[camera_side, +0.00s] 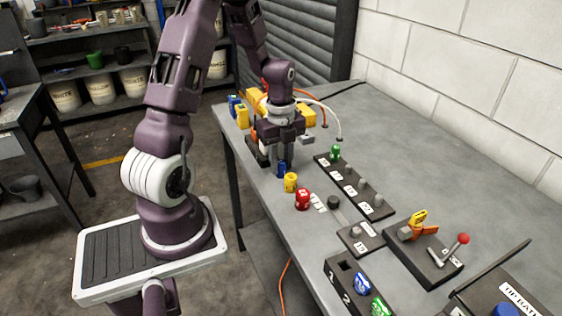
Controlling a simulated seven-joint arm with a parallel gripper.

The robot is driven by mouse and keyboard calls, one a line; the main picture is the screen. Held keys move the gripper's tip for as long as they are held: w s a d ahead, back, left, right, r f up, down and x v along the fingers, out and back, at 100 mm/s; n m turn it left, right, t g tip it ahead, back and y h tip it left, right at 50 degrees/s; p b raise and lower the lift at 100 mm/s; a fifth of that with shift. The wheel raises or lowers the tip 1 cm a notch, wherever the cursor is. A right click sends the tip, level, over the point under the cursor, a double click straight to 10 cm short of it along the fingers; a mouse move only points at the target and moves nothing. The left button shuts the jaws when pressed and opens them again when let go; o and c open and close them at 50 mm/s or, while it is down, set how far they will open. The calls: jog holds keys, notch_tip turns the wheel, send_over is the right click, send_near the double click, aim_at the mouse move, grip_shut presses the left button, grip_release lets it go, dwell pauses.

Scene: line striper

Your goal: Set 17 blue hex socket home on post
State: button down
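A small blue socket (282,168) shows just below my gripper (281,157), at the far end of a row with a yellow socket (290,183) and a red socket (303,199). My gripper points down over the blue socket. The fingers are small and dark here, so I cannot tell whether they touch it or are closed on it. A black post strip (356,187) with white labels lies to the right. A green socket (335,153) sits at its far end, and several grey posts nearer the camera are bare.
A black knob (333,202) and a small labelled block (360,237) stand nearer. A red-knobbed lever fixture (425,252) and a numbered black holder (357,287) are at the front. Yellow and blue items stand behind my gripper.

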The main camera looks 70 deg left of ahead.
jog(key=shift+r, duration=0.7)
jog(key=shift+r, duration=1.8)
jog(key=w+d+r, duration=0.1)
jog(key=w+r, duration=0.1)
jog(key=w, duration=0.5)
send_near(348, 166)
jog(key=shift+m, duration=0.4)
jog(key=shift+w+f, duration=0.1)
jog(key=shift+f, duration=1.95)
jog(key=shift+f, duration=1.7)
jog(key=c, duration=1.1)
grip_release()
jog(key=shift+o, duration=0.4)
